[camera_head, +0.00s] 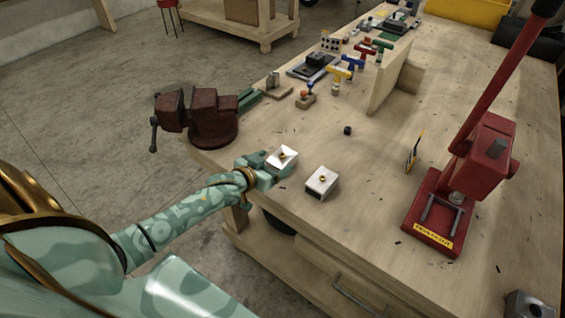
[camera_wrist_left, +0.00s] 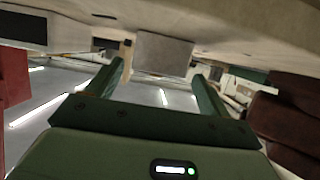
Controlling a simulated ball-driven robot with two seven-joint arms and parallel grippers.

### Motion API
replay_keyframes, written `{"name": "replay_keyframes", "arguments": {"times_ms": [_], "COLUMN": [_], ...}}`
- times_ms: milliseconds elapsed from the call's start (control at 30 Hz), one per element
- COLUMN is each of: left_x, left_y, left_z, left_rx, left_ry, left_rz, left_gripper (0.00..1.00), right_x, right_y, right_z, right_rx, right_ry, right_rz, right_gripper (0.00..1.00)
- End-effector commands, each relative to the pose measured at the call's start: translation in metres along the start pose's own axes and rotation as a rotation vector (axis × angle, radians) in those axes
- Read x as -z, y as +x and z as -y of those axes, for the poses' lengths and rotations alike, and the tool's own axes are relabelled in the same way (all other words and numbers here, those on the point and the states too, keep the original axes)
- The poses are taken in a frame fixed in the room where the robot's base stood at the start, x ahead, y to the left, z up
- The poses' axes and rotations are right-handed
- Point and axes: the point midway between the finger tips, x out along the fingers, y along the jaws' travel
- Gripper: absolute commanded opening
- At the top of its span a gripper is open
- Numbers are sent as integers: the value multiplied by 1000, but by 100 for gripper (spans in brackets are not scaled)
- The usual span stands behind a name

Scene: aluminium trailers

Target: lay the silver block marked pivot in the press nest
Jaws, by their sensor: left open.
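I cannot read a pivot marking on either. In the left wrist view my left gripper (camera_wrist_left: 158,72) is open, with a silver block (camera_wrist_left: 163,50) ahead of and between its fingertips, not clamped. The red press (camera_head: 484,160) stands at the right; its nest (camera_head: 440,214) lies on the base between rails, above a yellow label. My right gripper is out of view.
A dark red vise (camera_head: 212,118) sits on the bench left of the gripper. An upright wooden board (camera_head: 391,78), a small dark knob (camera_head: 347,130) and a yellow-edged plate (camera_head: 414,150) stand on the bench. Bench space between the blocks and press is mostly clear.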

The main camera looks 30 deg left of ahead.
Motion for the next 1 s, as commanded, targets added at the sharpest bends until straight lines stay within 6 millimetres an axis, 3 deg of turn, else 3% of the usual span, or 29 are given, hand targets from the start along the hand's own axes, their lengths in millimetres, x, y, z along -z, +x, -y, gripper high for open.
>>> {"name": "replay_keyframes", "arguments": {"times_ms": [300,567,767,1000], "left_x": [-4,-2,-3,-2], "left_y": [47,49,49,49], "left_z": [-2,-2,-3,-2], "left_rx": [0,0,0,0], "left_ry": [0,0,0,0], "left_rz": [0,0,0,-2], "left_gripper": [80,80,25,22], "right_x": [-7,-6,-7,-7], "right_y": [18,17,17,17], "right_z": [0,-1,-1,0], "right_rx": [0,-1,0,0], "right_ry": [1,2,1,1], "right_rz": [10,10,10,10], "right_gripper": [36,36,36,36]}}
